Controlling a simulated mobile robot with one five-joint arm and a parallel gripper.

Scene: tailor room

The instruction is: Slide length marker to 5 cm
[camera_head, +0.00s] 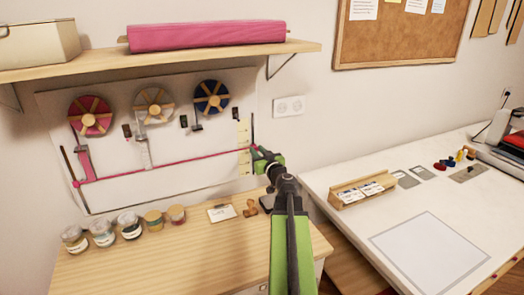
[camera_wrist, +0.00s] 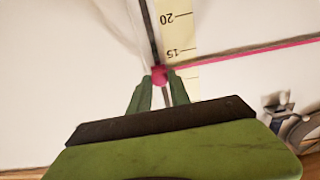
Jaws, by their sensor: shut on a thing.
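The length marker is a small pink knob (camera_wrist: 159,74) on a dark upright rod (camera_wrist: 151,35). In the wrist view my gripper (camera_wrist: 161,85) has its two green fingers closed on either side of it. A cream ruler (camera_wrist: 180,30) stands beside the rod, with 15 and 20 readable; the knob sits close to the 15 mark. A pink ribbon (camera_wrist: 245,55) runs level with the knob. In the head view my gripper (camera_head: 257,155) reaches the board's right side, by the ruler (camera_head: 243,133), and hides the knob. The ribbon (camera_head: 165,167) stretches left across the board.
Three ribbon spools (camera_head: 90,117) hang on the white board (camera_head: 110,145). Several jars (camera_head: 103,230), a card (camera_head: 221,213) and a small wooden item (camera_head: 250,208) stand on the wooden table (camera_head: 190,265) below. A shelf (camera_head: 160,60) juts out above.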

